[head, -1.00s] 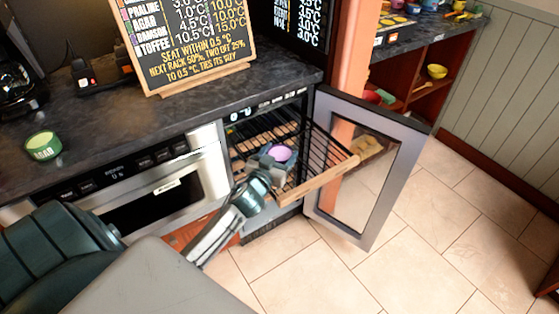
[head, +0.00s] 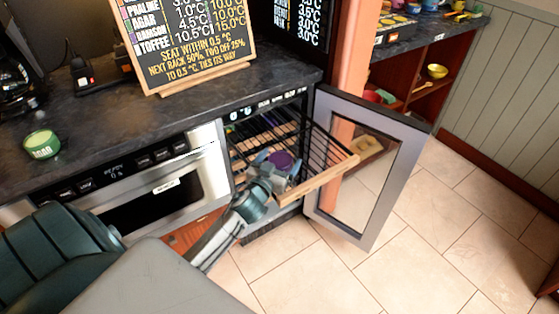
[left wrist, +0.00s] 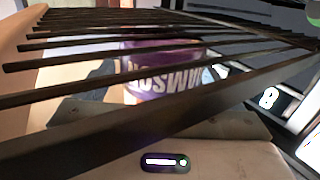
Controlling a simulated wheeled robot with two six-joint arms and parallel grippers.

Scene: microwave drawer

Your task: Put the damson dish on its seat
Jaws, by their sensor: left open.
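The purple damson dish (head: 281,160) is at the pulled-out wire rack (head: 322,152) of the open cabinet. In the left wrist view the dish (left wrist: 165,72) shows behind dark rack bars, its white lettering upside down. My left gripper (head: 277,164) is open at the dish, with a finger on either side of it in the head view. I cannot tell whether the fingers touch it. The dish's base is hidden by the gripper and bars. My right gripper is not in view.
The glass door (head: 370,165) stands open on the right. A green agar dish (head: 42,145) sits on the dark counter at left. A chalkboard (head: 185,40) with temperatures stands on the counter. An orange post (head: 357,60) rises beside the cabinet. The tiled floor at right is clear.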

